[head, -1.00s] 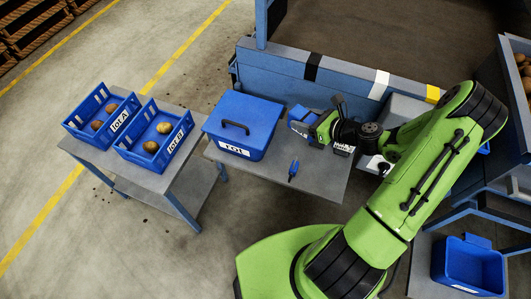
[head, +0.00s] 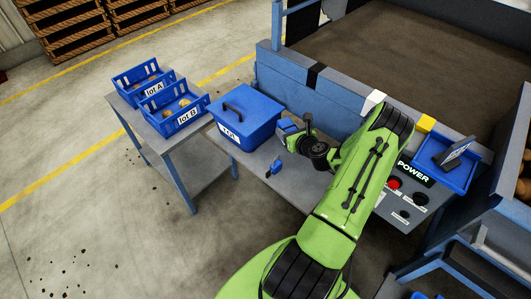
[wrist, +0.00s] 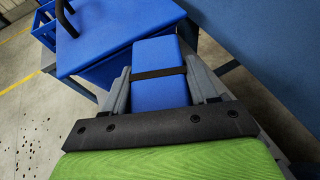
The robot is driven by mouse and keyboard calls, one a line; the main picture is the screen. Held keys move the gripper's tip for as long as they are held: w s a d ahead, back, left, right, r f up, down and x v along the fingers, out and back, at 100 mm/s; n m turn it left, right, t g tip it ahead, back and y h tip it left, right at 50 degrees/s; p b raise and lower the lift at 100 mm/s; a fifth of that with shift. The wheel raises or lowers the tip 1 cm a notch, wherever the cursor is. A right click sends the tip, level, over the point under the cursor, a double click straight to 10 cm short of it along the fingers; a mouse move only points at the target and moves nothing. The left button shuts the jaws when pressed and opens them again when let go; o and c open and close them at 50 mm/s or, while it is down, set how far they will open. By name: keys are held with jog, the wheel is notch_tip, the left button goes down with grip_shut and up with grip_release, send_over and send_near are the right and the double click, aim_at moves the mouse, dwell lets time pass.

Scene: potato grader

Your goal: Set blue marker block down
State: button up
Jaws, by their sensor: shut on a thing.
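The blue marker block (wrist: 155,52), with a dark band across it, sits between the fingers of my gripper (wrist: 161,85) in the wrist view. The fingers press on its two sides. In the head view my gripper (head: 298,137) holds the block (head: 286,127) just right of the lidded blue box, over the back of the grey table. My arm and gripper hide part of the block. I cannot tell whether its underside touches the table.
The lidded blue box (head: 250,117) stands close by on the grey table (head: 248,160), with a small blue tool (head: 274,168) in front. Behind runs a blue wall (head: 335,98) with black, white and yellow marks. Crates Lot A (head: 127,79) and Lot B (head: 163,119) stand left.

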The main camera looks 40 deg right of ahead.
notch_tip(320, 180, down, 10)
jog(key=b, duration=0.3)
jog(key=shift+r, duration=0.35)
jog(key=o, duration=0.9)
jog(key=shift+f, duration=0.2)
jog(key=shift+o, duration=0.8)
jog(key=shift+r, duration=0.1)
